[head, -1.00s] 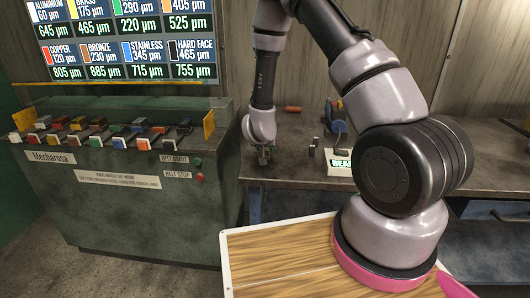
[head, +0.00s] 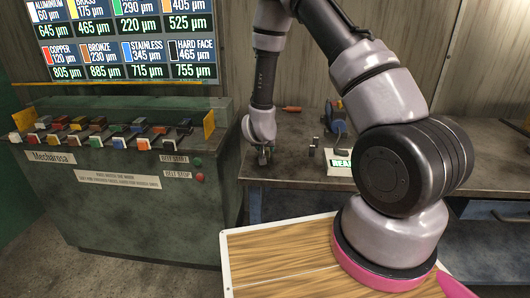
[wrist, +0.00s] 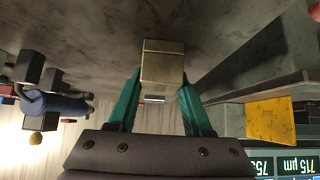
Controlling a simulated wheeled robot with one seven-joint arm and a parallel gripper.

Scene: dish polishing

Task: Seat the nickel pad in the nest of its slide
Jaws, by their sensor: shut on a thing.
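My gripper (head: 263,156) is low over the workbench, near its left end beside the control machine. In the wrist view its two teal fingers (wrist: 160,87) are closed on a small pale metallic block, which I take to be the nickel pad (wrist: 162,64). The pad sticks out past the fingertips over the grey bench. Whether it touches the bench is unclear. Several slides with coloured ends (head: 118,142) line the top of the machine, left of my gripper. Which one is the nickel slide, and its nest, cannot be made out.
The workbench (head: 285,172) holds a blue tool (head: 337,113), small dark blocks (head: 313,149), an orange-handled item (head: 292,109) and a sign with green lettering (head: 341,164). A yellow plate (head: 209,124) stands at the machine's right end. The board (head: 135,45) lists metals and thicknesses.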

